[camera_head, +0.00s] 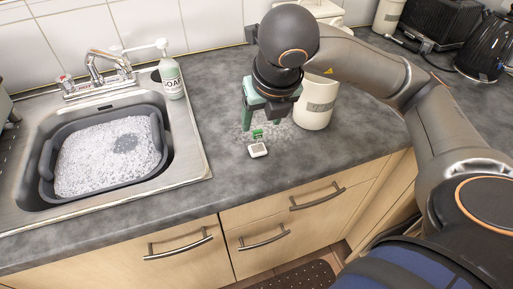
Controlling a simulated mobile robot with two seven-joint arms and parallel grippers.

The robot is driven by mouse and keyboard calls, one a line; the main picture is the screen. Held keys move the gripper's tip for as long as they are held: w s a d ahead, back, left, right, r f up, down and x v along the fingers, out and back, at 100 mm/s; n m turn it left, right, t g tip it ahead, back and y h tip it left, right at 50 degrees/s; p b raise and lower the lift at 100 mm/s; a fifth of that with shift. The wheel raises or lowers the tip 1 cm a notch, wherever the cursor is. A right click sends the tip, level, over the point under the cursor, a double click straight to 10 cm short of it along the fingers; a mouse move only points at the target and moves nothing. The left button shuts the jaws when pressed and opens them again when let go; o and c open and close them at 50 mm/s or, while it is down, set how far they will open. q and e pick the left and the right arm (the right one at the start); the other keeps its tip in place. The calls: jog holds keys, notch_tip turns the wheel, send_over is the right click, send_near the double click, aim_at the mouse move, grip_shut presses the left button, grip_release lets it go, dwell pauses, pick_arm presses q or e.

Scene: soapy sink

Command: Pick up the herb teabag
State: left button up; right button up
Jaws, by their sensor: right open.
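The herb teabag (258,149) lies on the grey counter in front of the white canister. It looks like a small white packet, with a small green tag (257,134) just behind it. My right gripper (256,128) is open and points down above and behind the teabag, with its green fingers close to the tag. I cannot tell whether the fingers touch the tag. My left gripper is not in view.
A white canister (316,105) stands close to the right of my right gripper. The sink holds a grey basin (47,172) of suds, with a soap bottle (171,78) behind it. A black kettle (485,48) stands at the far right. The counter's front is clear.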

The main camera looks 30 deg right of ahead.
aim_at(258, 130)
jog(key=x, duration=0.7)
jog(key=shift+w+d+f+p, duration=0.2)
jog(key=shift+w+p, duration=0.15)
jog(key=shift+w, duration=0.05)
grip_shut()
